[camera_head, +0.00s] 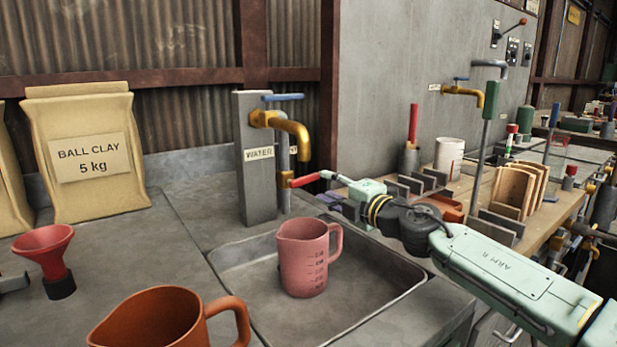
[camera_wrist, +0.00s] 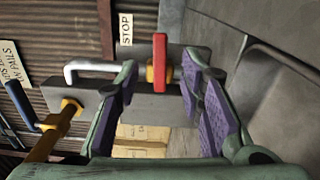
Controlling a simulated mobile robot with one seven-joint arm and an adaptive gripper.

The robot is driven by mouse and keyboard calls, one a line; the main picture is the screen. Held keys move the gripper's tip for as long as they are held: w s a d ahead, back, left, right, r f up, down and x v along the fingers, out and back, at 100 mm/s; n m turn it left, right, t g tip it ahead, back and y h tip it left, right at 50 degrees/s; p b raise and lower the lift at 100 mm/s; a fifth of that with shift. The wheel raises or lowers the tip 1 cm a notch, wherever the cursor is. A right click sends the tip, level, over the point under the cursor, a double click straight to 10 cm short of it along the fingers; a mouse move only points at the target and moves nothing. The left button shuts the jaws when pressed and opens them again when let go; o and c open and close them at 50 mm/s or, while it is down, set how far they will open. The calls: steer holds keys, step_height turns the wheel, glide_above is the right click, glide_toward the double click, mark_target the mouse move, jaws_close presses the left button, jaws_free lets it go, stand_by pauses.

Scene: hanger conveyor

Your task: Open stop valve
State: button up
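The stop valve has a red lever (camera_wrist: 160,58) on a small brass body (camera_wrist: 150,74), below a STOP label (camera_wrist: 126,29) in the wrist view. In the head view the red lever (camera_head: 304,180) points right from the pipe beside the WATER post. My gripper (camera_wrist: 160,88) is open, its purple-padded fingers on either side of the lever with visible gaps; contact is not evident. In the head view my gripper (camera_head: 332,182) is at the lever's free end, and its fingers are small and partly hidden.
A yellow tap (camera_head: 286,125) with a blue handle stands above the lever. A pink measuring jug (camera_head: 304,262) stands in the sink tray (camera_head: 374,299) below. An orange mug (camera_head: 150,322), a red funnel (camera_head: 47,250) and clay bags (camera_head: 90,160) are at left. A cluttered bench is at right.

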mark_target(312, 179)
steer(key=x, duration=0.7)
steer(key=shift+w+a+p, duration=0.2)
steer(key=shift+p, duration=0.15)
steer(key=shift+c, duration=0.4)
jaws_close()
